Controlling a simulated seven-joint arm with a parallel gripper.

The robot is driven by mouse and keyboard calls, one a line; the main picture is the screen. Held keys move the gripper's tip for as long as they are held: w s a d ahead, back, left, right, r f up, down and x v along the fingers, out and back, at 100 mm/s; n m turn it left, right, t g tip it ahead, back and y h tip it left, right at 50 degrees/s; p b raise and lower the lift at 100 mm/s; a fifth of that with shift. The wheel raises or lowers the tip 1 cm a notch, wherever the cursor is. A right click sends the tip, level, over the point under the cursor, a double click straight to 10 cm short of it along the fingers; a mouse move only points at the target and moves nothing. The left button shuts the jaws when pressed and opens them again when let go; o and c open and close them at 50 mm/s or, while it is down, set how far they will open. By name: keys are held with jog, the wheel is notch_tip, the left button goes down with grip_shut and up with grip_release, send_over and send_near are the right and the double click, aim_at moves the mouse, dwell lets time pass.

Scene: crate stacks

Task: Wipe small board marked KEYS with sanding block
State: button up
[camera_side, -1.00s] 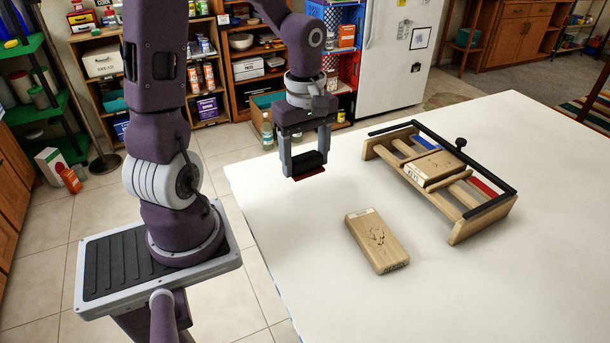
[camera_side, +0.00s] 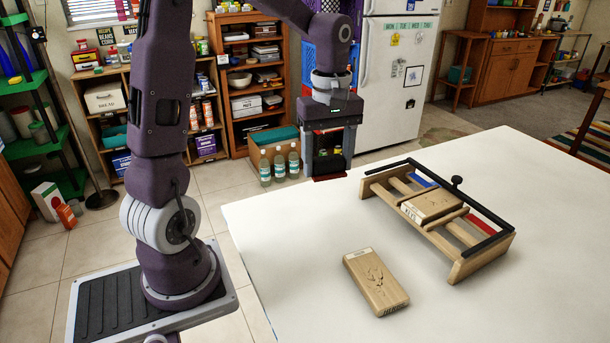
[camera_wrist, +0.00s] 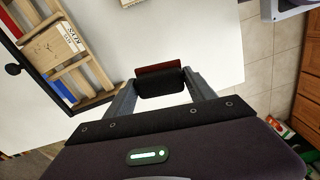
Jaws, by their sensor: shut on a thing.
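My gripper (camera_side: 328,165) is shut on the sanding block (camera_wrist: 161,82), a black block with a red-brown underside. In the side view it hangs above the table's far edge, left of the wooden rack. The small board marked KEYS (camera_side: 434,204) is pale wood and lies on the rack's slats, with its label on the near edge. In the wrist view the KEYS board (camera_wrist: 52,48) is at the upper left, apart from the block.
The wooden rack (camera_side: 466,268) has a black bar and knob along its far side, with blue and red pieces beneath. Another wooden board (camera_side: 376,284) with a dark mark lies in front of the rack. The white table (camera_side: 520,200) is otherwise clear.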

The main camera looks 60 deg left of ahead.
jog(key=w+r+m, duration=0.2)
jog(key=w+m, duration=0.4)
jog(key=w, duration=0.6)
jog(key=m, duration=1)
send_over(432, 193)
jog(key=shift+n, duration=0.3)
jog(key=shift+s+d+f, duration=0.1)
jog(key=shift+s+f, duration=0.05)
jog(key=shift+f, duration=1.75)
jog(key=shift+s+d+f, duration=0.1)
jog(key=shift+f, duration=1.8)
jog(key=shift+d+f, duration=0.15)
jog(key=shift+d, duration=0.15)
jog(key=shift+c, duration=1.3)
jog(key=shift+d, duration=1.55)
jog(key=shift+a, duration=2)
jog(key=shift+w+d, duration=0.15)
jog(key=shift+d, duration=0.85)
jog(key=shift+w+d, duration=0.1)
jog(key=shift+d, duration=0.9)
jog(key=shift+a, duration=2)
notch_tip(432, 193, up, 8)
jog(key=shift+s, duration=0.1)
